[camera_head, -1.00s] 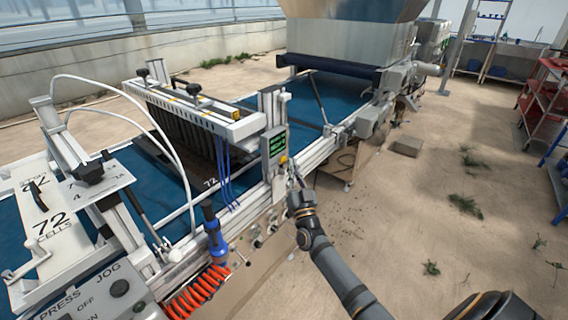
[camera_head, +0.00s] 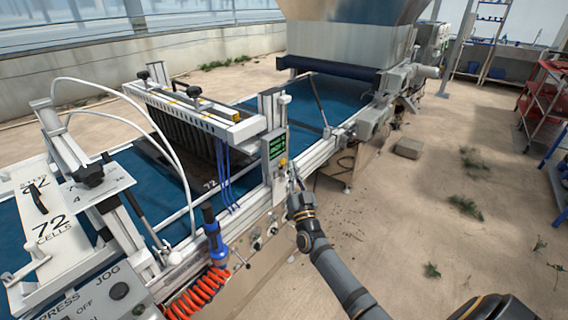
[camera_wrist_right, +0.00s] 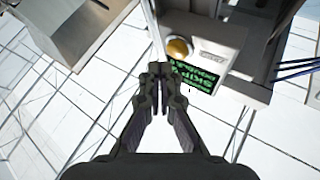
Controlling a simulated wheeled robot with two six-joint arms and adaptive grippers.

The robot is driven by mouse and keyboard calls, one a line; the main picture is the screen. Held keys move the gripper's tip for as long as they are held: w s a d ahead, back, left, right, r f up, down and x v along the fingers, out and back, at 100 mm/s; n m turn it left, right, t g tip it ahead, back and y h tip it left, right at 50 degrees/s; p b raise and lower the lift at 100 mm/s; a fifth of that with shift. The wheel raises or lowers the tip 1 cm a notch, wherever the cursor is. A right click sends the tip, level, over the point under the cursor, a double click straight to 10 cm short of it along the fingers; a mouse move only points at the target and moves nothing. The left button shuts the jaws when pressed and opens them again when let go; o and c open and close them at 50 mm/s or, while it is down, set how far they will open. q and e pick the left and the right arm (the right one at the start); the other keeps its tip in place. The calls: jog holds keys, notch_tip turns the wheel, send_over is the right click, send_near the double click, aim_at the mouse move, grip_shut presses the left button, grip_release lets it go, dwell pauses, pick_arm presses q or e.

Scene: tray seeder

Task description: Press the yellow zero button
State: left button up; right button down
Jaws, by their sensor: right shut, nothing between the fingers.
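The yellow zero button (camera_head: 283,162) is a small round knob below the green-lit display (camera_head: 277,147) on a grey box fixed to the machine's side rail. In the right wrist view the yellow button (camera_wrist_right: 179,48) lies just beyond the fingertips, beside the green text display (camera_wrist_right: 195,78). My right gripper (camera_head: 294,176) is in front of the box, just below the button. In the wrist view its fingers (camera_wrist_right: 159,68) are together with nothing between them; they look close to the button, but I cannot tell whether they touch it. My left gripper is not in view.
The seeder with its blue belt (camera_head: 335,92) runs along the left and centre. A blue-handled tool (camera_head: 214,240) with a red coiled hose (camera_head: 196,294) hangs at its near side. Red shelves (camera_head: 545,95) stand at the right. The floor right of the machine is mostly open.

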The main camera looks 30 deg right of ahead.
jog(key=shift+w, duration=0.15)
jog(key=shift+w+a, duration=0.15)
jog(key=shift+w, duration=0.15)
jog(key=shift+w+a+b, duration=0.2)
jog(key=shift+w+b, duration=0.1)
jog(key=shift+w, duration=0.15)
dwell(0.9)
dwell(0.4)
jog(key=shift+s+d+p, duration=0.35)
jog(key=shift+s+p, duration=0.35)
jog(key=shift+s, duration=0.2)
